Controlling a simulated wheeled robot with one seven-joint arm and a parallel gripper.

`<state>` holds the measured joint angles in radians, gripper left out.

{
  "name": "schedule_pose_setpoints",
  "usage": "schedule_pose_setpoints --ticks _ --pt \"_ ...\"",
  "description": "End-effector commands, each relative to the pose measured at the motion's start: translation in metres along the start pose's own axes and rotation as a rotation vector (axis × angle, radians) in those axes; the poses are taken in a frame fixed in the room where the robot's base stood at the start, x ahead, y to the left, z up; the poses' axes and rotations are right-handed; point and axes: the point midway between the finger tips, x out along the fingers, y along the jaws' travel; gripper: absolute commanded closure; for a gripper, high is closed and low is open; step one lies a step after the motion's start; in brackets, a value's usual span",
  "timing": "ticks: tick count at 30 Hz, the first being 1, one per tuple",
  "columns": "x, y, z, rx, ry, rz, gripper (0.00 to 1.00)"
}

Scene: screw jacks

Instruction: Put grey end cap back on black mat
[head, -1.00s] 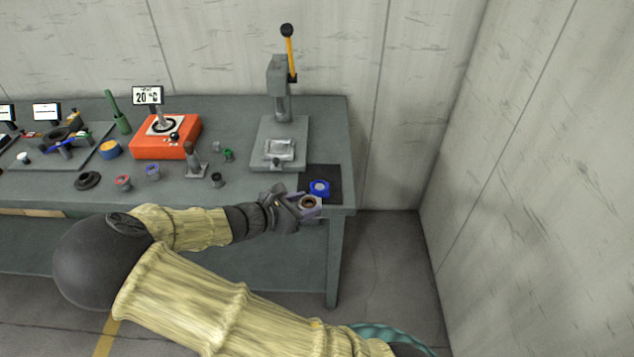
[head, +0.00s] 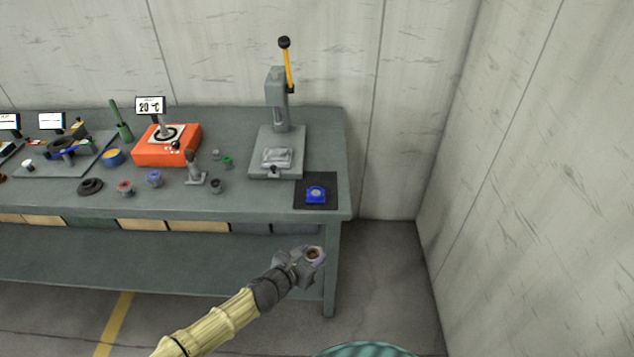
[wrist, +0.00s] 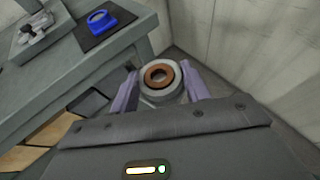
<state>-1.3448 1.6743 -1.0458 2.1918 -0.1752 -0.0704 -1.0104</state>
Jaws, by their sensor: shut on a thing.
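My gripper (head: 311,256) is shut on the grey end cap (head: 314,253), a round grey piece with a brown ring inside. It holds the cap in front of the bench's front edge, below the bench top in the head view. In the wrist view the cap (wrist: 160,80) sits between the two pale purple fingers (wrist: 161,92). The black mat (head: 328,201) lies on the right front corner of the bench. A blue block with a round pale centre (head: 316,195) sits on the mat; it also shows in the wrist view (wrist: 102,20).
The grey bench (head: 255,201) has a press (head: 277,140) with a yellow lever behind the mat. An orange heater (head: 168,146) and several small parts stand further left. A concrete wall (head: 520,150) stands on the right. Floor right of the bench is clear.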

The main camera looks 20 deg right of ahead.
Motion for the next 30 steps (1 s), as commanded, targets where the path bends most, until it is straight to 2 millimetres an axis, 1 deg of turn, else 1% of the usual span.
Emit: schedule_pose_setpoints --ticks 3,6,12,22,30 --pt "0.012 0.002 -0.011 -0.033 -0.004 0.074 0.86" --pt "0.021 0.006 -0.018 -0.060 -0.004 0.145 0.86" --pt "0.039 0.010 -0.024 -0.112 0.000 0.285 0.86" --pt "0.059 0.009 -0.017 -0.182 0.000 0.464 0.86" --pt "0.074 0.002 0.000 -0.238 -0.003 0.595 0.86"
